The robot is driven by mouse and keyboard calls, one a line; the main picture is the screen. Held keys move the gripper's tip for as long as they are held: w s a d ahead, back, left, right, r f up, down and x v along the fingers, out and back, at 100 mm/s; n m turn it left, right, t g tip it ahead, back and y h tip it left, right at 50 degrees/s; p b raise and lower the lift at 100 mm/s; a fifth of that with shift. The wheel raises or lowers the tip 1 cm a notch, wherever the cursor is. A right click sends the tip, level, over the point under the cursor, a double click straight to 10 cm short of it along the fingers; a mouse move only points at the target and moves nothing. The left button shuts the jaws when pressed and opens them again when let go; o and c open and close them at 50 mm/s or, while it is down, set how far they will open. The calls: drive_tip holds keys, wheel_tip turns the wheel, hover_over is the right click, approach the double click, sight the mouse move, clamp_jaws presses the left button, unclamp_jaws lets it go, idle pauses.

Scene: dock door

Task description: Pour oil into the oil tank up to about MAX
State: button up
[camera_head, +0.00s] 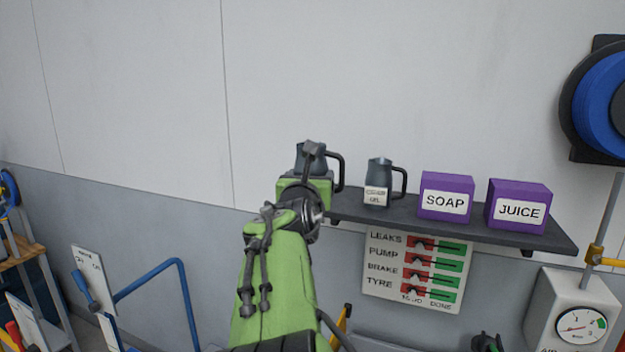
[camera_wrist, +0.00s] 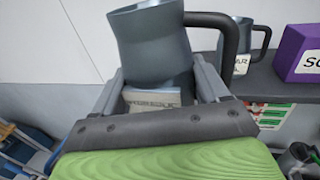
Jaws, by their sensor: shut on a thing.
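My gripper (camera_wrist: 160,86) is shut around a dark blue-grey jug (camera_wrist: 150,40), one finger on each side of its body. The jug stands about upright with its black handle to the right. Its pale label is partly hidden by my gripper and too blurred to read. In the head view the jug (camera_head: 309,157) shows behind my gripper (camera_head: 308,185), at the left end of the shelf; its base is hidden, so I cannot tell whether it touches the shelf. A second similar jug (camera_head: 379,175) with a white label stands to its right. I cannot make out an oil tank.
The dark wall shelf (camera_head: 440,222) also bears a purple SOAP box (camera_head: 446,189) and a purple JUICE box (camera_head: 517,206). Below hangs a checklist board (camera_head: 416,268). A gauge box (camera_head: 570,312) stands at lower right, a blue reel (camera_head: 600,95) above. The wall above the shelf is clear.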

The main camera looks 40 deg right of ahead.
wheel_tip(320, 180, up, 6)
drive_tip(key=p, duration=0.5)
drive_tip(key=shift+a, duration=0.1)
drive_tip(key=w+a+f+n+t+y+b, duration=0.1)
drive_tip(key=w+a+f+n+t+y, duration=0.25)
drive_tip(key=a+f, duration=0.55)
drive_tip(key=w+a+f+n+t+y+b, duration=0.15)
drive_tip(key=w+a+f+y, duration=0.4)
drive_tip(key=f, duration=0.55)
drive_tip(key=s+a+f+n+y+b, duration=0.1)
drive_tip(key=s+a+f+n+y, duration=0.1)
drive_tip(key=a+f, duration=0.4)
drive_tip(key=s+a+f+n+t+y+b, duration=0.1)
drive_tip(key=s+a+f+n+y, duration=0.1)
drive_tip(key=a+f, duration=0.5)
wheel_tip(320, 180, down, 5)
drive_tip(key=shift+s+a+f+n, duration=0.2)
drive_tip(key=shift+s+n, duration=0.1)
drive_tip(key=shift+s, duration=0.25)
